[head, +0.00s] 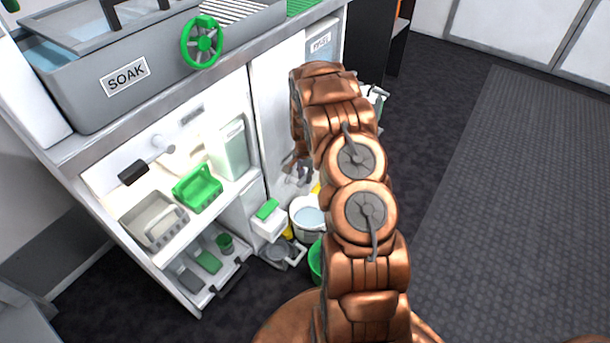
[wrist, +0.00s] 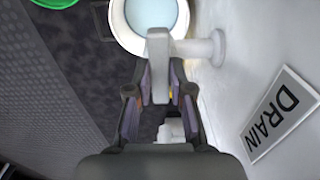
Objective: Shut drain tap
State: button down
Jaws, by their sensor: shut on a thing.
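In the wrist view the pale grey drain tap (wrist: 192,47) comes out of the white wall on the right. Its flat lever (wrist: 158,72) hangs down in the picture between my fingers. My gripper (wrist: 159,90) is shut on this lever. A tilted DRAIN label (wrist: 280,113) is on the wall beside it. In the head view my gripper (head: 299,165) is small and partly hidden behind my copper arm, near the white cabinet front. I cannot make out the tap there.
A white bucket of pale blue liquid (wrist: 117,22) is close by the tap; it also shows on the floor in the head view (head: 299,226). A green bucket (head: 315,262) stands nearer. Shelves with a green basket (head: 197,188) are at left. Open floor (head: 500,200) lies right.

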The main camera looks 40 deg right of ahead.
jog(key=c, duration=1)
grip_release()
jog(key=shift+c, duration=0.2)
jog(key=shift+r, duration=0.1)
notch_tip(320, 180, up, 12)
